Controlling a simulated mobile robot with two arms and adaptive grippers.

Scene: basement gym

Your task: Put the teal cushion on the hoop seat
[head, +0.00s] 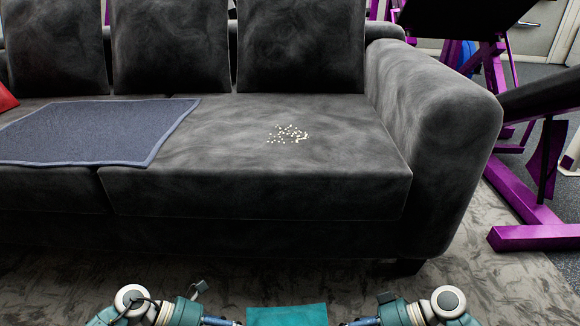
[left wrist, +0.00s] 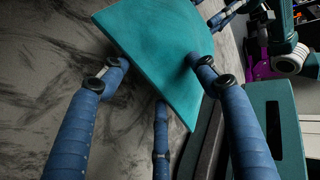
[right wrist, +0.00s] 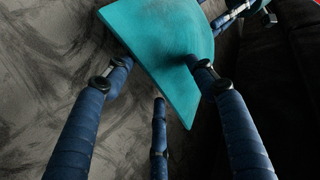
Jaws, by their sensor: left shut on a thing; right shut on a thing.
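The teal cushion (head: 287,315) shows at the bottom middle of the head view, cut off by the frame edge. It is a flat, thin pad held between my two grippers. My left gripper (head: 228,321) is shut on its left side; in the left wrist view the cushion (left wrist: 150,45) lies between the blue fingers. My right gripper (head: 350,322) is shut on its right side; in the right wrist view the cushion (right wrist: 165,45) is also between the fingers. No hoop seat can be made out in any view.
A dark grey sofa (head: 255,190) stands ahead, with a blue-grey mat (head: 90,130) and scattered white bits (head: 289,133) on its seat. A red item (head: 6,98) is at the left edge. Purple-framed gym equipment (head: 520,205) stands at the right. Bare carpet (head: 480,285) lies before the sofa.

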